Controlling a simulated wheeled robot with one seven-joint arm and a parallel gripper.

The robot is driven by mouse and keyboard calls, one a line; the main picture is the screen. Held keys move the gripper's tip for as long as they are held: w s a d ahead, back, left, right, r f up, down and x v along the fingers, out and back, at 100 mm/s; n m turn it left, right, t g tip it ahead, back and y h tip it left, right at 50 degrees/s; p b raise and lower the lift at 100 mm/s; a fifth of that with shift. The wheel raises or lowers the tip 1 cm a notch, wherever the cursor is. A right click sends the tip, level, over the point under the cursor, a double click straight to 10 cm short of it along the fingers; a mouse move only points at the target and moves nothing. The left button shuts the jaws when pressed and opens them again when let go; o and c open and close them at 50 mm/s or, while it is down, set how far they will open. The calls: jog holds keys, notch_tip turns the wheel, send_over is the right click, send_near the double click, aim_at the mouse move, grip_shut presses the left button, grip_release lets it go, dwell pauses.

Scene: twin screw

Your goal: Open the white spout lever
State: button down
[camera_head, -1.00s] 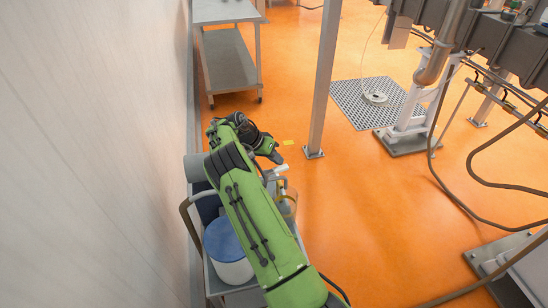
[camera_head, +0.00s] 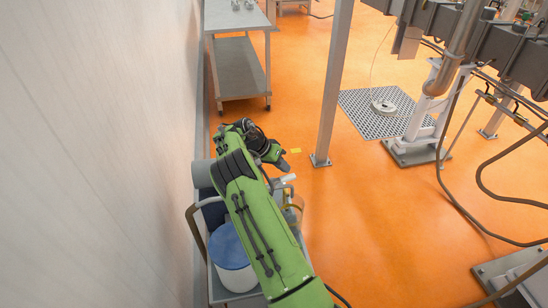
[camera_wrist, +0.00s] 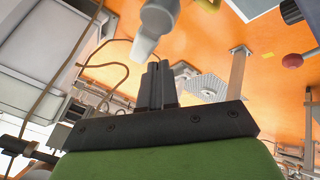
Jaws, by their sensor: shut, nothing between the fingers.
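The white spout lever (camera_head: 285,178) shows in the head view on the spout of an amber container (camera_head: 293,208), partly behind my arm. In the wrist view, a pale lever-like part (camera_wrist: 147,38) hangs at the top centre, just beyond my fingertips. My gripper (camera_head: 283,164) is just above the lever in the head view. In the wrist view its two dark fingers (camera_wrist: 160,68) are together with nothing between them. They look very close to the lever; I cannot tell whether they touch it.
A grey cart (camera_head: 213,284) carries a white bucket with a blue lid (camera_head: 227,246), beside the left wall (camera_head: 95,160). A metal post (camera_head: 333,90) stands to the right. Open orange floor (camera_head: 385,240) lies right of the cart.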

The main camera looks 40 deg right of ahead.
jog(key=p+v, duration=0.3)
jog(key=v, duration=1.1)
jog(key=shift+a+r+p, duration=0.2)
jog(key=shift+r+p, duration=0.1)
jog(key=shift+r, duration=0.05)
jog(key=s+a+r+n+t+y, duration=0.2)
jog(key=s+a+r, duration=0.1)
jog(key=s+r, duration=0.4)
jog(key=s+a+r+n+t+y, duration=0.25)
jog(key=s+r, duration=0.25)
jog(key=r, duration=0.4)
jog(key=s+a+f+n+t+y, duration=0.1)
jog(key=s+a+n+t, duration=0.1)
jog(key=s+a+n, duration=0.2)
jog(key=s+a+f+n+t+y, duration=0.1)
jog(key=s+a+n, duration=0.4)
jog(key=s+a, duration=0.6)
jog(key=s+t, duration=0.1)
jog(key=s, duration=0.5)
jog(key=shift+s, duration=0.3)
